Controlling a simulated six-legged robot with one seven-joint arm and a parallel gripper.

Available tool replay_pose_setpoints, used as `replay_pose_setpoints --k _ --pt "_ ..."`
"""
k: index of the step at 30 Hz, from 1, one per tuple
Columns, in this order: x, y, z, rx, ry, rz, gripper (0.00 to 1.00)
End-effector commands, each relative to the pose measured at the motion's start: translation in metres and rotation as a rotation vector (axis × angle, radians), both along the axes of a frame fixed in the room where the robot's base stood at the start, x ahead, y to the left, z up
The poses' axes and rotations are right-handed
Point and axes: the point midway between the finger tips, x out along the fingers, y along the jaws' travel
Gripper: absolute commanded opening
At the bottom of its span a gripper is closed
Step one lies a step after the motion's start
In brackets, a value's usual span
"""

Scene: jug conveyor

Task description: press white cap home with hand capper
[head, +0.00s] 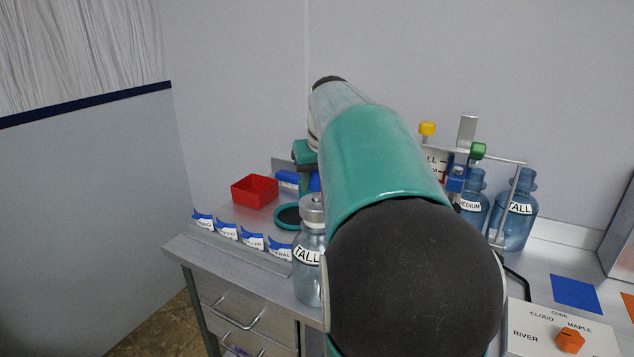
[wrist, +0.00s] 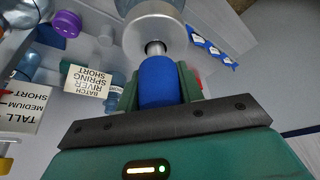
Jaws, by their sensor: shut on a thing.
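The hand capper has a blue handle (wrist: 158,82) and a round silver head (wrist: 152,32). My gripper (wrist: 157,75) is shut on the blue handle, its green fingers on both sides. In the head view the capper's grey head (head: 312,208) is at the mouth of a clear blue jug (head: 309,272) labelled TALL, standing on the counter. I cannot tell whether it touches. The white cap is not visible; the capper's head blocks the view of the jug's mouth. My arm covers part of the jug's right side.
A red bin (head: 255,192), a dark round pad with a green rim (head: 288,216) and a row of blue-and-white tags (head: 252,240) lie left of the jug. Other jugs (head: 516,215) and an orange-knob panel (head: 520,343) are at right. A purple object (wrist: 66,23) shows in the wrist view.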

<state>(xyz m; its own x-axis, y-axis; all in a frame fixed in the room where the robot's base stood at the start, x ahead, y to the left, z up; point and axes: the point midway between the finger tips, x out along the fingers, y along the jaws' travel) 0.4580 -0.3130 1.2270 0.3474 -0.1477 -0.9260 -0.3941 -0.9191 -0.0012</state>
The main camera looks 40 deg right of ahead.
Motion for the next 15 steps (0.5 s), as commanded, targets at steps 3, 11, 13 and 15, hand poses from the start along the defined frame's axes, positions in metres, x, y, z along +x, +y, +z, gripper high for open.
replay_pose_setpoints --k 3,11,13,15 --pt "0.0 0.0 0.009 -0.003 -0.004 0.0 0.1" --pt "0.0 0.0 0.023 -0.003 -0.005 0.0 0.1" --pt "0.0 0.0 0.028 -0.004 -0.006 0.0 0.1" --pt "0.0 0.0 0.032 -0.004 -0.007 0.0 0.1"
